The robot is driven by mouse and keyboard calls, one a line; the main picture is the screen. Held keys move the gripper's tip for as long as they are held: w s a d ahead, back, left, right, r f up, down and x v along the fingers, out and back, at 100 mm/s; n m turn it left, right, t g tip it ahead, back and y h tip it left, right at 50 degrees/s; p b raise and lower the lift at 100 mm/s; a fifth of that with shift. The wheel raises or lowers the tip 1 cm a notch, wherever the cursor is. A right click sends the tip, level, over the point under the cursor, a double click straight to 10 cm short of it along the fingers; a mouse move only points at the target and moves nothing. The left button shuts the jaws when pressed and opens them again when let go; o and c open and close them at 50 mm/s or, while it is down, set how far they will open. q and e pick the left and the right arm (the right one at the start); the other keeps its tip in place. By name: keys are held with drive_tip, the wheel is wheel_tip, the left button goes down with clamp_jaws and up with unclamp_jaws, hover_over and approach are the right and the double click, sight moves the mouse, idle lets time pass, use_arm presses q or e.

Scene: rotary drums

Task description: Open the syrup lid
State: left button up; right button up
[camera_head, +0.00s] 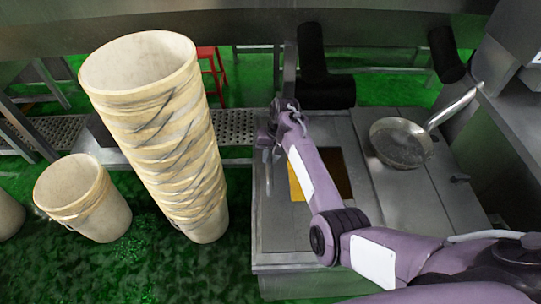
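A steel syrup cabinet (385,215) stands right of centre, with a flat metal top. A dark square opening (338,172) in the top shows a yellow-orange patch, partly hidden behind my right arm. I cannot tell which plate is the syrup lid; a flat panel on the right of the top has a small dark handle (459,178). My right arm reaches across the top from the lower right. My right gripper (272,138) is at the far left edge of the top, small and partly hidden; I cannot tell whether its fingers are apart or touch anything. My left gripper is out of view.
A metal pan (400,143) with a long handle sits on the right of the top. A tall leaning stack of cream buckets (165,130) and a single bucket (88,200) stand left on the green floor. Dark rollers (325,80) are behind the cabinet.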

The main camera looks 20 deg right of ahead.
clamp_jaws()
drive_tip(key=shift+s+d+r+p, duration=0.1)
drive_tip(key=shift+s+d+p, duration=0.05)
drive_tip(key=shift+d+p, duration=0.3)
drive_tip(key=s+d+p, duration=0.1)
drive_tip(key=d, duration=0.2)
drive_tip(key=s+d+p, duration=0.1)
drive_tip(key=d+p, duration=0.1)
drive_tip(key=d, duration=0.2)
drive_tip(key=s+d+p, duration=0.1)
drive_tip(key=d, duration=0.2)
drive_tip(key=shift+d+r+p, duration=0.2)
drive_tip(key=shift+d+p, duration=0.15)
hover_over(355, 168)
drive_tip(key=shift+d+f+p, duration=0.1)
drive_tip(key=shift+f+p, duration=0.2)
drive_tip(key=shift+p, duration=0.1)
drive_tip(key=o, duration=0.7)
unclamp_jaws()
drive_tip(key=shift+c, duration=0.2)
drive_tip(key=shift+r, duration=0.1)
